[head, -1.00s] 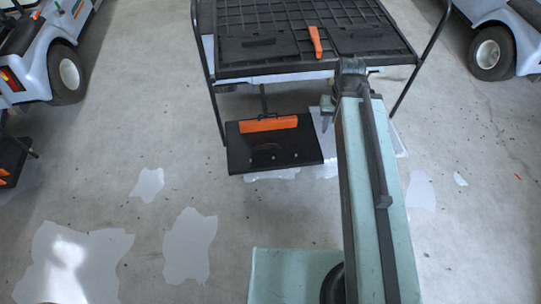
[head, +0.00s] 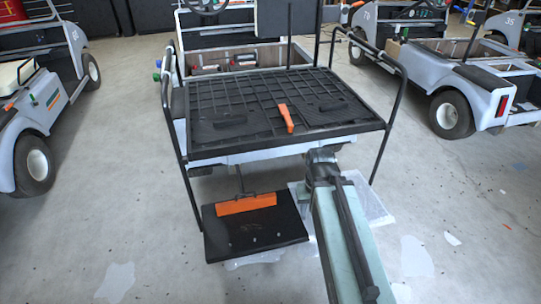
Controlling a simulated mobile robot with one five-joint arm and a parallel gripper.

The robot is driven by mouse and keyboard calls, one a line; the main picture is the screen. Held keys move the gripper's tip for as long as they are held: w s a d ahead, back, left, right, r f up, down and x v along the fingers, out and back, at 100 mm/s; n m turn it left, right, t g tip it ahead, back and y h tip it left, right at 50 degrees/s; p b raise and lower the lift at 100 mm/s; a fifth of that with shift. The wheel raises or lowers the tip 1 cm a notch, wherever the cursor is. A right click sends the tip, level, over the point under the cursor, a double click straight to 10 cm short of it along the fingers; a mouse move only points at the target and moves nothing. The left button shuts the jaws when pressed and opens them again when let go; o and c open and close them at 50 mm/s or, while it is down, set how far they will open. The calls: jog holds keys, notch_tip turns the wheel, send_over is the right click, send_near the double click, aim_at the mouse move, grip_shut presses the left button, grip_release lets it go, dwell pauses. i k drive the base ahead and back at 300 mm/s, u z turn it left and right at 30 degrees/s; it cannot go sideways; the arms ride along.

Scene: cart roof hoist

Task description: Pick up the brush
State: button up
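A slim orange object, which looks like the brush (head: 286,118), lies on the black ribbed rear deck (head: 232,95) of the middle cart, right of the deck's centre and near its front edge. Its bristles cannot be made out. My arm reaches up from the bottom of the view, and my gripper (head: 322,158) is at its dark far end, in front of the deck's near edge in the picture. It is apart from the brush in the picture, below and to the right of it. Its fingers cannot be made out.
Black rails (head: 389,125) rise at both sides of the deck. Other carts stand left (head: 45,120) and right (head: 455,85). The concrete floor between them is clear, with pale patches.

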aim_at(284, 113)
jog(key=u, duration=1.1)
jog(key=i, duration=0.65)
